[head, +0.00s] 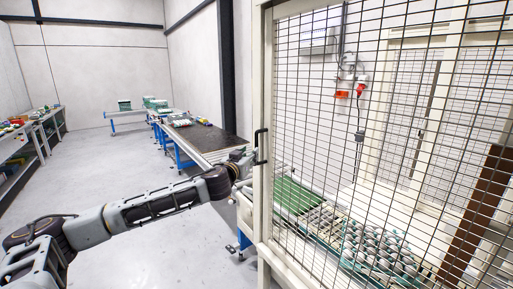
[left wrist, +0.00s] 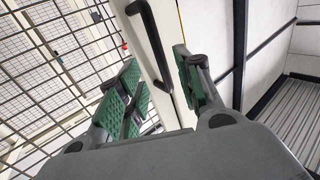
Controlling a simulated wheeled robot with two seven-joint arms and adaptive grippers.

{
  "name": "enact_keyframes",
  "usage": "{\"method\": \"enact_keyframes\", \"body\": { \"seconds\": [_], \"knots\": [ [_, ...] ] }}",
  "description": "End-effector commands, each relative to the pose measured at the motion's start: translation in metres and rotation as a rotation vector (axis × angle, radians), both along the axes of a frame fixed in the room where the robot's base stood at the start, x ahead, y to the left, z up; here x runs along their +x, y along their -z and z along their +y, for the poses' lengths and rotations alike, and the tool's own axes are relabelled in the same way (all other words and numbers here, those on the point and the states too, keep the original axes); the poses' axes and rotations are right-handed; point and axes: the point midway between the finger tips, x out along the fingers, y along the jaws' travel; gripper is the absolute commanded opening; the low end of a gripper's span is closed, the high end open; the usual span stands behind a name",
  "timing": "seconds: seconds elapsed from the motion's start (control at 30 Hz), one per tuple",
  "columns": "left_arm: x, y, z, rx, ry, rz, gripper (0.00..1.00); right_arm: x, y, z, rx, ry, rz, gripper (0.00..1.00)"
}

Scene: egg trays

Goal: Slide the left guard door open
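The guard door (head: 350,110) is a cream frame with dark wire mesh, filling the right half of the head view. Its black bar handle (head: 261,146) is on the left upright post. My left gripper (head: 246,160) is at the post, close beside the handle. In the left wrist view, my left gripper (left wrist: 157,66) has its green-padded fingers apart, with the lower end of the handle (left wrist: 150,38) lying in line with the gap between them. Whether a finger touches the handle or post cannot be told. My right gripper is not in view.
Behind the mesh are a conveyor with egg trays (head: 375,255), a green belt part (head: 297,194) and a red-ended wall socket (head: 361,89). A long dark-topped table (head: 205,138) stands left of the door. The floor (head: 110,175) at left is open.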

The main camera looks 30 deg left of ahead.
Motion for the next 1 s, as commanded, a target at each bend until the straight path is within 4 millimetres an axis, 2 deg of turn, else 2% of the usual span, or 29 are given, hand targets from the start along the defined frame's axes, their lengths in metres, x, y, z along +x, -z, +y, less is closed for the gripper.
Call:
{"method": "enact_keyframes", "body": {
  "seconds": [0.53, 1.0],
  "knots": [
    [0.039, -0.002, 0.008, -0.003, -0.001, -0.002, 0.35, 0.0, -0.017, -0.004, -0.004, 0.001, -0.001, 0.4],
    [0.074, -0.002, 0.015, -0.002, 0.0, -0.001, 0.35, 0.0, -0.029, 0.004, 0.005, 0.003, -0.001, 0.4]
  ]
}}
